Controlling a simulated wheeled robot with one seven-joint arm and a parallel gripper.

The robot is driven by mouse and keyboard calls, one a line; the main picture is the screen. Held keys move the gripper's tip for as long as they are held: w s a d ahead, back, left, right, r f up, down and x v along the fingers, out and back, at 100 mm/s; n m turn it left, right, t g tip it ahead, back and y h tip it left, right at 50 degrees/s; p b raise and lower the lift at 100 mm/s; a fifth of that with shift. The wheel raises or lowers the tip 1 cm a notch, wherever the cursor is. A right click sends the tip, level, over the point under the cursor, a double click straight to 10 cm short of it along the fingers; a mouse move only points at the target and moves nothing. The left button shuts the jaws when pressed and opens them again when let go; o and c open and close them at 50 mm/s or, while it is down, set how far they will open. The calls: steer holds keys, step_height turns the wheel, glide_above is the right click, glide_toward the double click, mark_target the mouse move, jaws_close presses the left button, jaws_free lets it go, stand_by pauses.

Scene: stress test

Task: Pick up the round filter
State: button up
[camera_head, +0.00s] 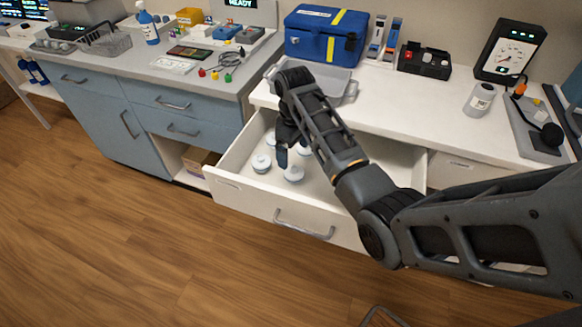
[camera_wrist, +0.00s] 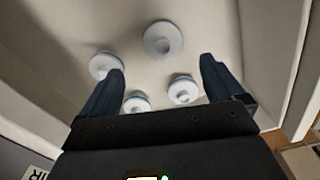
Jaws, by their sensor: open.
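Several round white filters with pale blue rims lie on the floor of an open white drawer (camera_head: 318,184). In the head view one (camera_head: 261,163) is at the left, one (camera_head: 293,174) nearer the drawer front, and others are partly hidden by my arm. My gripper (camera_head: 284,150) points down into the drawer above them. There, one filter (camera_wrist: 163,40) shows just beyond the fingertips, one (camera_wrist: 103,65) is by the left finger, and two (camera_wrist: 183,90) (camera_wrist: 137,102) show between the fingers.
The drawer walls stand around my gripper. The white counter (camera_head: 420,100) above holds a grey tray (camera_head: 340,82), a blue case (camera_head: 326,35), a black box (camera_head: 424,61) and a gauge (camera_head: 509,52). The wooden floor (camera_head: 120,240) in front is mostly clear.

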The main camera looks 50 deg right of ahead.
mark_target(294, 168)
steer(key=shift+s+a+f, duration=0.1)
steer(key=shift+s+f, duration=0.05)
steer(key=shift+f, duration=1.8)
steer(key=shift+s+a+f, duration=0.1)
steer(key=shift+s+f, duration=0.05)
steer(key=shift+f, duration=1.75)
steer(key=c, duration=1.1)
steer(key=shift+r, duration=0.1)
